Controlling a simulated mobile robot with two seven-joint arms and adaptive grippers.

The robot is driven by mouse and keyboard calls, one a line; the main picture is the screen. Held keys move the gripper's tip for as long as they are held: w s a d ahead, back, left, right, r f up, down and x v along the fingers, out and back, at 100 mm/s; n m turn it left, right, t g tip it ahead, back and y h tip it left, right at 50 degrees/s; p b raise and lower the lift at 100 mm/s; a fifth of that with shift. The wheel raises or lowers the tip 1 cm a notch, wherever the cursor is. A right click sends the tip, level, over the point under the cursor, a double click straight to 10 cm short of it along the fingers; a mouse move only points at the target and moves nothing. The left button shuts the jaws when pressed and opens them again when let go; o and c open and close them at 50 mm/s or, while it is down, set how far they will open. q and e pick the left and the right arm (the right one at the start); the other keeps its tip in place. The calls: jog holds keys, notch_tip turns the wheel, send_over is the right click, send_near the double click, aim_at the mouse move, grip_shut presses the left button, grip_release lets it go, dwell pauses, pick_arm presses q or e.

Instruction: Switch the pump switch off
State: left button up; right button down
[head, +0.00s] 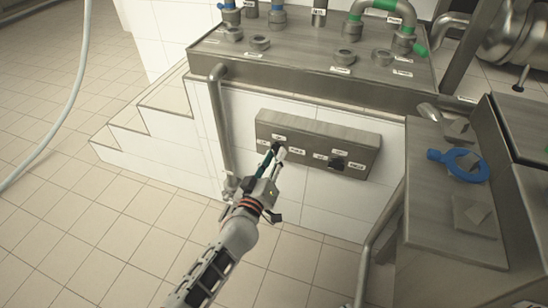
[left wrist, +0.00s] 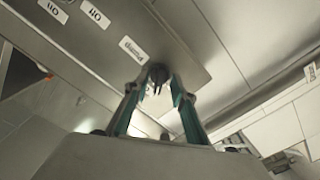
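A metal control panel (head: 318,138) on a low white-tiled wall carries two dark rotary knobs with small white labels. The right knob (head: 337,163) stands free. My left gripper (head: 273,153) is at the left knob, whose body is mostly hidden by the fingers in the head view. In the left wrist view this dark knob (left wrist: 158,73) sits between the two green-sided fingertips (left wrist: 160,80), which are closed in around it. In the head view the labels are too small to read. My right gripper is out of view.
A vertical pipe (head: 222,125) stands left of the panel. A steel counter with pipes and fittings (head: 320,55) lies above it. White steps (head: 150,125) and open tiled floor lie to the left.

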pick_arm(q)
grip_shut()
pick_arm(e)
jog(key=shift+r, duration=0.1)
pick_arm(q)
jog(key=n, duration=1.1)
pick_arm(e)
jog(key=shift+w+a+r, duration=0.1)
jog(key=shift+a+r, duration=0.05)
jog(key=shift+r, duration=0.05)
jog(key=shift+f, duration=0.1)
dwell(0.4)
pick_arm(q)
grip_release()
